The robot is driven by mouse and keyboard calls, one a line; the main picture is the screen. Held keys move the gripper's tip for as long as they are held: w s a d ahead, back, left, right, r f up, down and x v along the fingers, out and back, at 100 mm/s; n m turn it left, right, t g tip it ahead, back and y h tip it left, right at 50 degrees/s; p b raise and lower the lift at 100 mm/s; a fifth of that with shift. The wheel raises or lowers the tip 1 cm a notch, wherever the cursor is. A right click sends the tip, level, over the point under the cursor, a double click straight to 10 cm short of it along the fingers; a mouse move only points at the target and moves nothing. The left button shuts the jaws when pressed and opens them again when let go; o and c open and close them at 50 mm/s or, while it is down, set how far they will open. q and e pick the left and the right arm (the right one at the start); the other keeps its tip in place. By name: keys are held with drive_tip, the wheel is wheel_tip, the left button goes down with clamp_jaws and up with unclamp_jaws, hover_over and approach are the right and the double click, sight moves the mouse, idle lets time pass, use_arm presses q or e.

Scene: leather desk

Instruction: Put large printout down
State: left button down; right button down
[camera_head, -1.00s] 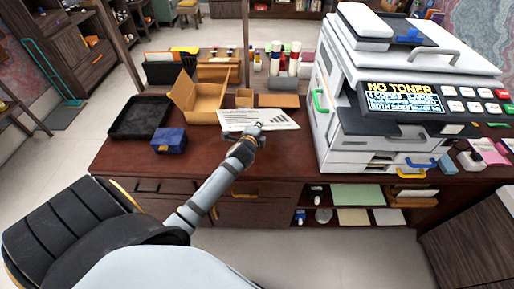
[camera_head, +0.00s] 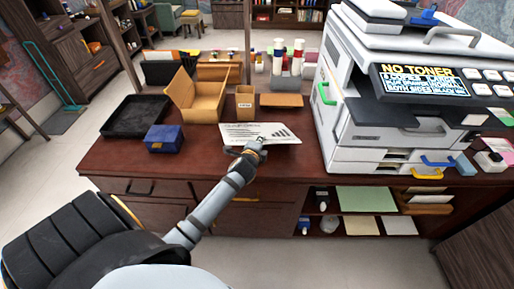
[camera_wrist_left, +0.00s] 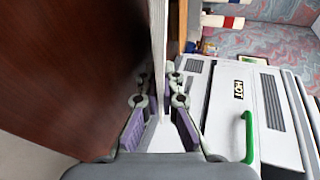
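The large printout (camera_head: 262,131) is a white sheet with text lines and a dark bar chart. It lies nearly level over the middle of the desk, in front of the small brown boxes. My left gripper (camera_head: 256,147) is at its front edge. In the left wrist view the printout (camera_wrist_left: 158,35) shows nearly edge-on between the two fingers of my left gripper (camera_wrist_left: 158,85), which look closed on it. The dark desk top runs alongside it there, apparently with a small gap. My right gripper is not in view.
A printer (camera_head: 385,120) reading "NO TONER" stands to the right. A black tray (camera_head: 134,116), a blue box (camera_head: 164,138) and an open cardboard box (camera_head: 197,100) are to the left. A flat brown box (camera_head: 281,100) lies behind. The desk (camera_head: 205,152) is bare left of the printout.

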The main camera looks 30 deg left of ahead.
use_arm(q)
drive_tip(key=c, duration=1.7)
unclamp_jaws()
drive_tip(key=p+v, duration=0.5)
drive_tip(key=v, duration=0.3)
drive_tip(key=shift+r, duration=0.1)
drive_tip(key=shift+s+d+r+p, duration=0.15)
drive_tip(key=shift+s+r+p, duration=0.3)
drive_tip(key=shift+r+p, duration=0.75)
drive_tip(key=shift+s+d+r+p, duration=0.15)
drive_tip(key=shift+s+r+p, duration=0.3)
drive_tip(key=shift+r+p, duration=0.75)
drive_tip(key=shift+s+d+r+p, duration=0.1)
drive_tip(key=shift+s+r+p, duration=0.35)
drive_tip(key=shift+r+p, duration=0.75)
